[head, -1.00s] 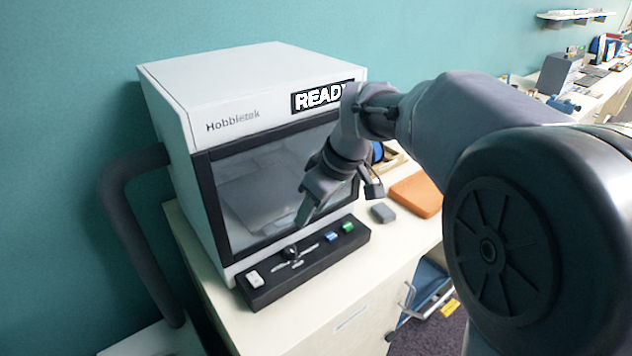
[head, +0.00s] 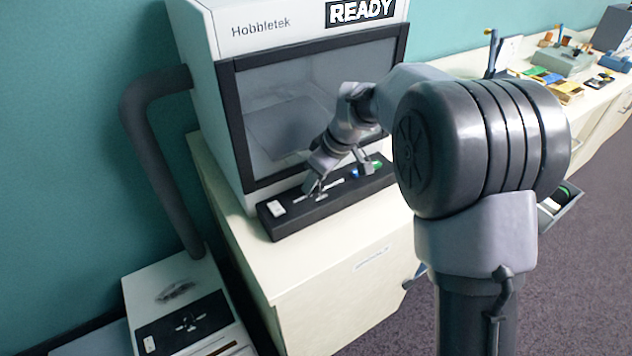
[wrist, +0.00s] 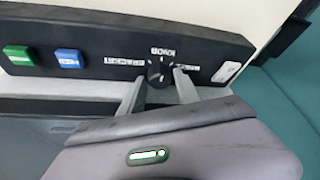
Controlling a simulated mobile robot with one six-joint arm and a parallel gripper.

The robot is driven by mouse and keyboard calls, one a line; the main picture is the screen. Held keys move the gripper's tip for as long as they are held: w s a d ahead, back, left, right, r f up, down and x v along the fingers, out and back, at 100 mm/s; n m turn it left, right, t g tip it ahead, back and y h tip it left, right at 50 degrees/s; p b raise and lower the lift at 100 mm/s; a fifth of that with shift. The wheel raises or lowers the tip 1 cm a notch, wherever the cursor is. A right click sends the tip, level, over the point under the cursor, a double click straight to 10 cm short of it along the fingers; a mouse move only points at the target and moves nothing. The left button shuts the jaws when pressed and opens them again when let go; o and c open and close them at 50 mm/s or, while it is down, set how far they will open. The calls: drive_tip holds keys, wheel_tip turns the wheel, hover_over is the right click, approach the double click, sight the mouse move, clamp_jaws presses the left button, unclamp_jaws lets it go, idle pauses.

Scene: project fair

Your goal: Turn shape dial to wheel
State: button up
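The black shape dial (wrist: 157,72) is on the dark control panel (wrist: 90,37) in the wrist view. White labels around it appear to read KNOB, BRACKET and WHEEL, upside down; the WHEEL label (wrist: 205,68) is on its right. I cannot clearly tell where the dial points. My gripper (wrist: 158,76) is open, with one fingertip on each side of the dial. I cannot tell whether the fingers touch it. In the head view my gripper (head: 318,185) is low over the panel (head: 330,208) and hides the dial.
A green button (wrist: 19,55), a blue button (wrist: 68,58) and a white switch (wrist: 226,72) share the panel. The Hobbletek machine (head: 275,15) shows a READY display (head: 360,10). A thick grey pipe (head: 150,150) stands at its left. A long bench with kits is at right.

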clamp_jaws()
drive_tip(key=shift+m, duration=0.4)
drive_tip(key=m+t+h, duration=0.1)
drive_tip(key=m, duration=0.2)
drive_tip(key=shift+s+a+r, duration=0.1)
drive_tip(key=shift+s, duration=0.05)
drive_tip(key=shift+a+m+t+h+p, duration=0.15)
drive_tip(key=shift+m+h+p, duration=0.25)
drive_tip(key=shift+m, duration=0.9)
drive_tip(key=shift+d+m+t+h+p, duration=0.1)
drive_tip(key=shift+m+t+h+p, duration=0.3)
drive_tip(key=shift+m, duration=0.9)
